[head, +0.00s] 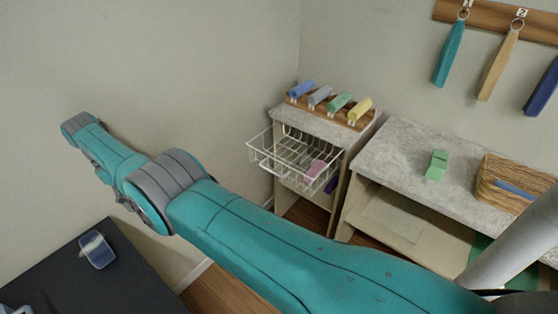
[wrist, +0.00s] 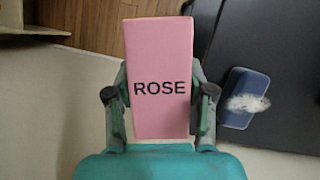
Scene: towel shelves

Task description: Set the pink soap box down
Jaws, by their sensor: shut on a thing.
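The pink soap box (wrist: 158,50), marked "ROSE", is held between the two fingers of my gripper (wrist: 160,82) in the wrist view. The fingers press on its left and right sides. The box hangs over a background of wood floor, pale wall and dark table top, and touches none of them that I can see. In the head view my arm reaches to the left, and neither the held box nor the fingers can be made out there.
A black table (head: 125,285) at lower left bears a blue dish (head: 98,258) with something white on it. The wire basket (head: 270,158) holds a pink item (head: 315,170). A stone-topped counter (head: 400,150) bears a green block (head: 437,165) and a wicker basket (head: 510,200).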

